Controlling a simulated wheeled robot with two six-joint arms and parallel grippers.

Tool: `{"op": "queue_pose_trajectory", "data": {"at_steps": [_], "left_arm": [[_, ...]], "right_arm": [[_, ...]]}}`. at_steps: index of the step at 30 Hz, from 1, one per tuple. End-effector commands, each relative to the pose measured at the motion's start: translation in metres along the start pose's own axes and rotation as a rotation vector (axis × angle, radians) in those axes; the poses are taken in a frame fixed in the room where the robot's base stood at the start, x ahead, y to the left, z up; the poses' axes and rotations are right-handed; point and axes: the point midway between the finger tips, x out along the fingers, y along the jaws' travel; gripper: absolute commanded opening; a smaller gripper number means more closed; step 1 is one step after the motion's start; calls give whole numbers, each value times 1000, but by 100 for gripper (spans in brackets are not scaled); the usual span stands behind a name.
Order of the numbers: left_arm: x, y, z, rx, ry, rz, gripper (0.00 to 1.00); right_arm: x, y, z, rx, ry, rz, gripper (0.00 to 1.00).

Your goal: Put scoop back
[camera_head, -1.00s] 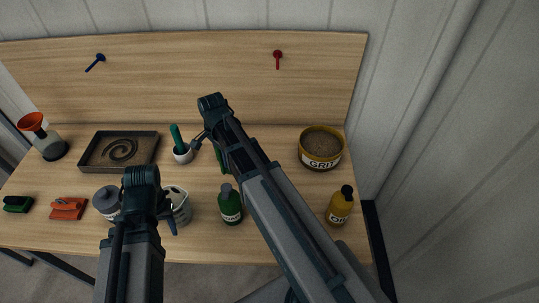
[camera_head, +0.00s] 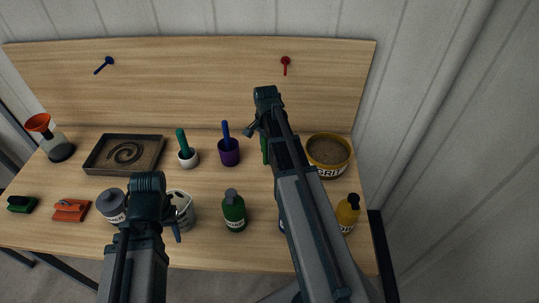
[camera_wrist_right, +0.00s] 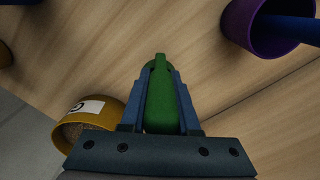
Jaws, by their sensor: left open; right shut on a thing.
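My right gripper (camera_head: 254,128) is shut on a green scoop (camera_wrist_right: 160,95), which sits between its fingers in the right wrist view. In the head view only a green sliver of the scoop (camera_head: 265,150) shows beside my right arm. The gripper is over the back right of the table, left of the yellow grit tub (camera_head: 312,166). That tub shows at the lower left of the right wrist view (camera_wrist_right: 98,112). My left gripper (camera_head: 168,222) is open at the front, near a white container (camera_head: 184,207) that it partly hides.
A purple cup (camera_head: 229,157) holds a blue-handled tool; a white cup (camera_head: 188,161) holds a green one. A dark tray (camera_head: 100,163) stands left. Green (camera_head: 234,216) and yellow (camera_head: 346,216) bottles stand in front. Blue (camera_head: 104,65) and red (camera_head: 286,64) pegs are on the backboard.

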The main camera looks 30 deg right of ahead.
Motion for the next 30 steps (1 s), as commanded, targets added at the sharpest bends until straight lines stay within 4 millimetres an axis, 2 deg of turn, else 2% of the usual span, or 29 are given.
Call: {"op": "queue_pose_trajectory", "data": {"at_steps": [4, 6, 11, 24, 25, 30], "left_arm": [[5, 0, 0, 0, 0, 0, 50], [18, 2, -1, 0, 0, 0, 50], [37, 4, -2, 0, 0, 0, 50], [40, 4, -2, 0, 0, 0, 50], [40, 4, -2, 0, 0, 0, 50], [39, 4, -2, 0, 0, 0, 50]], "right_arm": [[5, 2, -14, 2, 0, 0, 0], [18, 2, -11, 0, 0, 0, 0], [37, 2, -11, 0, 0, 0, 0], [41, 2, -11, 0, 0, 0, 0], [40, 2, -11, 0, 0, 0, 31], [39, 2, -11, 0, 0, 0, 59]]}}
